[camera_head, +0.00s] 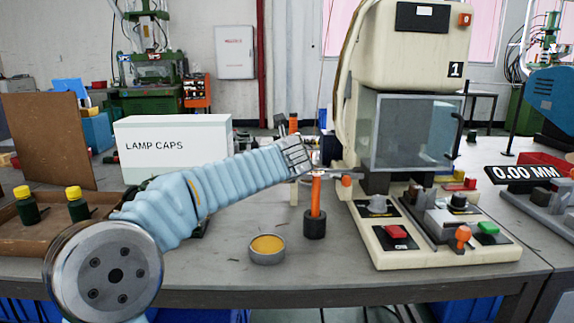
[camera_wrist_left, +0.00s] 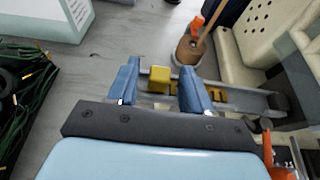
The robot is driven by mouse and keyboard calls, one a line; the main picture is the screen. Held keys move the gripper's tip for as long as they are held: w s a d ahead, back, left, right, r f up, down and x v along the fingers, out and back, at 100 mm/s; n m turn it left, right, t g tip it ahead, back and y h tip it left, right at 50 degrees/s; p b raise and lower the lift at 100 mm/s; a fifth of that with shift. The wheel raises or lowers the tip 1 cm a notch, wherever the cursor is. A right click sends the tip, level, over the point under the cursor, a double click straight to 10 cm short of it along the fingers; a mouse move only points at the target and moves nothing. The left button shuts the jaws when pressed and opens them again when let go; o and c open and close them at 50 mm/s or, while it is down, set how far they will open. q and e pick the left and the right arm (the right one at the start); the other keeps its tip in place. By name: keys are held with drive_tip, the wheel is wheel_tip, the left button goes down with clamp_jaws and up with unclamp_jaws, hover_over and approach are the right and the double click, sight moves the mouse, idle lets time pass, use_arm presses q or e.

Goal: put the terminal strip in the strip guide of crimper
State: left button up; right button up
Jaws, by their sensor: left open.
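The crimper (camera_head: 412,45) is a cream machine with a clear guard, marked 1, at the right of the bench. My left gripper (camera_head: 318,158) is beside its left side; its fingers are hard to make out there. In the left wrist view my left gripper (camera_wrist_left: 161,78) is open, with two blue fingers apart. A small yellow block (camera_wrist_left: 159,79) shows between the fingers; contact cannot be told. A grey metal rail (camera_wrist_left: 235,100) with yellow marks runs beneath toward the crimper, possibly the strip guide. I cannot clearly identify the terminal strip. My right gripper is out of view.
An orange-handled tool (camera_head: 316,195) stands in a dark cup (camera_head: 315,228) near the gripper. A round tin (camera_head: 267,258) with amber contents sits in front. A LAMP CAPS box (camera_head: 175,150) and a brown tray (camera_head: 30,240) are left. Bare bench (camera_head: 220,275) lies in front.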

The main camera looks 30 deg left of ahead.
use_arm(q)
drive_tip(key=v, duration=1.2)
drive_tip(key=shift+b, duration=0.3)
drive_tip(key=shift+s, duration=0.1)
